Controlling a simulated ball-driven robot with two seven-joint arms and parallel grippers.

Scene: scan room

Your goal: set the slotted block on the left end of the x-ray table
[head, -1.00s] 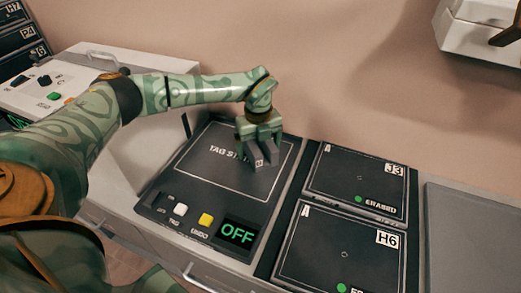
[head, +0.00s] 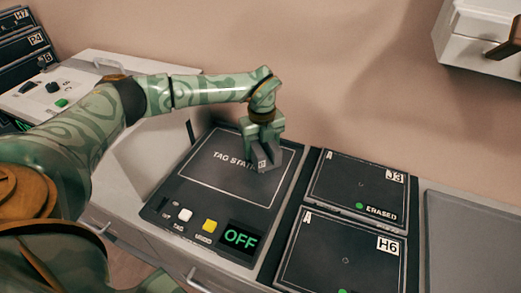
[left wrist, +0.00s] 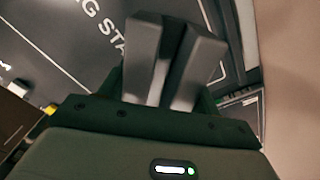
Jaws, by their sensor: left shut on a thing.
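My left gripper (head: 263,132) is shut on the slotted block (head: 268,156), a dark grey block with a small pale mark on its face. Its green fingers point down with the block over the far right part of the tag station's black panel (head: 200,190). I cannot tell whether the block touches the panel. In the left wrist view, the block (left wrist: 143,60) shows two grey walls with a dark slot between them. My right gripper is not in view. I cannot tell whether the plain grey surface (head: 475,245) at the right is the x-ray table.
Two black plates, J3 (head: 345,185) and H6 (head: 335,250), lie right of the tag station. A white wall box (head: 480,35) hangs at upper right. A pale console (head: 70,80) stands at the left. The tag station display (head: 240,238) reads OFF.

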